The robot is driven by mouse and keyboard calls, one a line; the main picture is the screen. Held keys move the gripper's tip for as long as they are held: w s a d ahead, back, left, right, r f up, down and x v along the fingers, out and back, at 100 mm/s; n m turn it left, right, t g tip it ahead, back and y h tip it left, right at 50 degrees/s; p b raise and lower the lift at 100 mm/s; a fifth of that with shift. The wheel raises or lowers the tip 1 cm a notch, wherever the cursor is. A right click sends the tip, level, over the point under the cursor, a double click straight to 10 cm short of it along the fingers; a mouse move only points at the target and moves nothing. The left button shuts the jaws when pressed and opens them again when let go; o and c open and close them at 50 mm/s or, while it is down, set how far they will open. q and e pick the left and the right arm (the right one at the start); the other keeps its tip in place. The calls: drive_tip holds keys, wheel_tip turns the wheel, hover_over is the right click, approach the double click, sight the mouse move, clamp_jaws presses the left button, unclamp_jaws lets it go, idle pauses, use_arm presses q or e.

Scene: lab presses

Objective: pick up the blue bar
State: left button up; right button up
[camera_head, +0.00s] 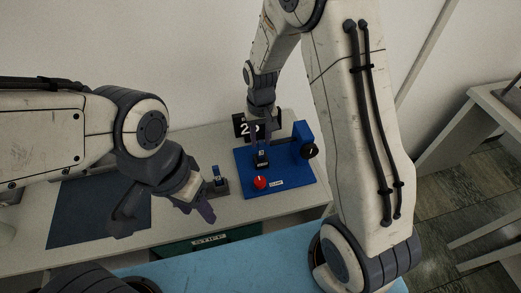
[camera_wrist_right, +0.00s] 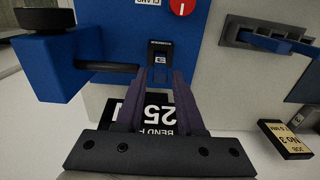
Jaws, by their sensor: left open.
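A small blue bar (camera_head: 217,173) stands in a dark holder (camera_head: 216,190) on the table, left of the blue press. A blue bar on a grey holder also shows at the upper right of the right wrist view (camera_wrist_right: 272,41). My left gripper (camera_head: 200,211) is open beside the holder, just left of and nearer than the bar. My right gripper (camera_head: 262,143) points down over the press. In the right wrist view its fingers (camera_wrist_right: 163,78) are apart, with their tips at a small dark labelled block (camera_wrist_right: 160,51); I cannot tell whether they grip it.
A dark mat (camera_head: 75,215) lies at the left. A black, gold-labelled block (camera_wrist_right: 285,140) shows in the right wrist view.

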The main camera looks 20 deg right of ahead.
drive_tip(key=shift+f, duration=0.85)
clamp_jaws()
idle(0.8)
